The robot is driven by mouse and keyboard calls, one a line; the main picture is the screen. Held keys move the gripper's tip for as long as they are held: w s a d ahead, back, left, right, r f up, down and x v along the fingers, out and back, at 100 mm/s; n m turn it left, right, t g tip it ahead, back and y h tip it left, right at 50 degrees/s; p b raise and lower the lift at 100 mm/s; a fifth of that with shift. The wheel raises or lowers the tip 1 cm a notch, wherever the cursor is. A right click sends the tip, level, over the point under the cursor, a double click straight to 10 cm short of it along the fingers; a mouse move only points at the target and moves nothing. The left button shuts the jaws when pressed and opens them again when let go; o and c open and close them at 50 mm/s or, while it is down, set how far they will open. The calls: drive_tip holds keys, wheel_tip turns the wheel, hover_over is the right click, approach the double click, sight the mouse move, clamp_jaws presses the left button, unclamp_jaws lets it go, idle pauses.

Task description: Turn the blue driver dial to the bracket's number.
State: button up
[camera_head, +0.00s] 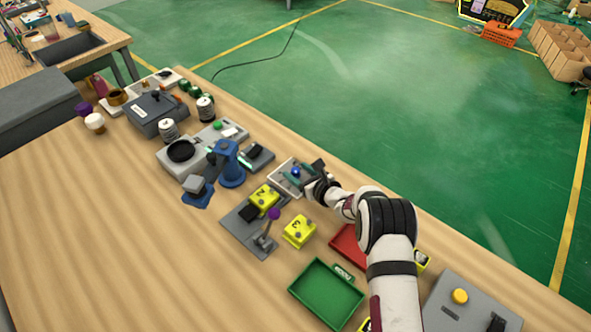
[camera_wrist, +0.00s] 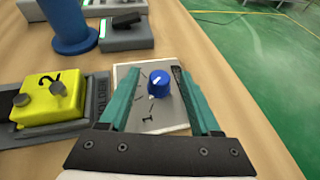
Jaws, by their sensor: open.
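The blue driver dial (camera_wrist: 158,84) stands on a light square plate (camera_wrist: 170,126) with dark tick marks; a "1" reads near the plate's lower edge. A white pointer mark shows on the dial's upper left side; its exact number I cannot tell. The dial shows small in the head view (camera_head: 296,172). My gripper (camera_wrist: 154,72) is open, its teal fingers apart on either side of the dial; contact is not clear. A yellow block marked 2 (camera_wrist: 48,97) sits in a grey holder (camera_wrist: 98,90) left of the dial. Another yellow block marked 3 (camera_head: 299,231) lies nearer on the table.
A blue post (camera_head: 230,165) and a small dark device (camera_head: 257,155) stand left of the dial. A purple-knobbed lever (camera_head: 267,238), a green tray (camera_head: 326,293) and a red tray (camera_head: 348,246) are nearer. The table's far edge runs close beyond the dial.

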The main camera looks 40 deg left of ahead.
drive_tip(key=shift+x, duration=0.9)
clamp_jaws()
